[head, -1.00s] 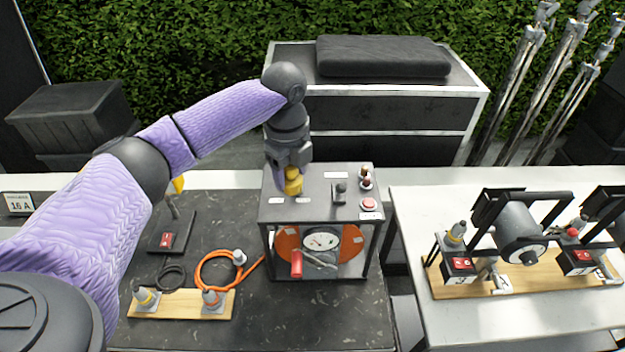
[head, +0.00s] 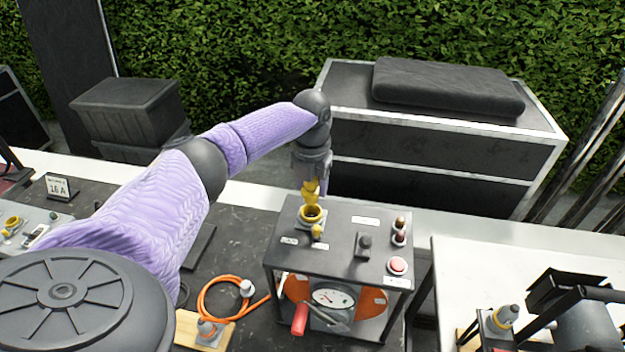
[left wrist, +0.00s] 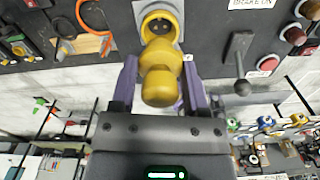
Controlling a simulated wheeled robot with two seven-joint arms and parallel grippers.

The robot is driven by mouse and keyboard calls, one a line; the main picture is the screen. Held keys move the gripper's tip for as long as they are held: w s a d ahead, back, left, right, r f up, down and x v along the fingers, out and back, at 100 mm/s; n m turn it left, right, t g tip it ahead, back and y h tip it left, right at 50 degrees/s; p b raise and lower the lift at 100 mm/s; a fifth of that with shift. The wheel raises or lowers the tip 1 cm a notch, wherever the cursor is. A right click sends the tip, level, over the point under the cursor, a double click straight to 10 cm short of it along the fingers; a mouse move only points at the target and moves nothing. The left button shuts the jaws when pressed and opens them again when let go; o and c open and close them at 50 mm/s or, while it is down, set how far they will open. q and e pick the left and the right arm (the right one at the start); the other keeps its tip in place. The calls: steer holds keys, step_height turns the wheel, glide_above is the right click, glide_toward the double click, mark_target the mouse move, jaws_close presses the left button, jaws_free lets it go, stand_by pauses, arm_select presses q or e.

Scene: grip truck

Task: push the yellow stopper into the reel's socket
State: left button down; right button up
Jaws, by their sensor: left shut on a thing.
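The reel (head: 297,288) is orange and sits inside a black-framed box with a grey top (head: 340,222). Its yellow-rimmed socket (head: 312,214) is at the top's back left. My left gripper (head: 312,186) is shut on the yellow stopper (head: 310,196), just above and behind the socket. In the left wrist view the stopper (left wrist: 161,75) sits between the purple fingers, and the socket (left wrist: 158,24) faces me uncovered, with dark holes inside. The stopper overlaps its near rim; I cannot tell whether they touch. My right gripper is out of view.
A black lever (head: 364,244), dark posts (head: 399,231) and a red button (head: 397,265) stand to the right. An orange cable (head: 222,297) lies on the dark table at left. A white table (head: 480,265) is at right.

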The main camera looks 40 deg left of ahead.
mark_target(312, 202)
arm_select(q)
steer(key=shift+f, duration=0.4)
steer(key=shift+s+r, duration=0.1)
steer(key=shift+s, duration=0.05)
steer(key=shift+f+b, duration=0.35)
steer(key=shift+f, duration=0.15)
steer(key=shift+f, duration=0.25)
stand_by(0.6)
steer(key=shift+f+b, duration=1.1)
steer(key=shift+f, duration=0.6)
stand_by(0.4)
jaws_free()
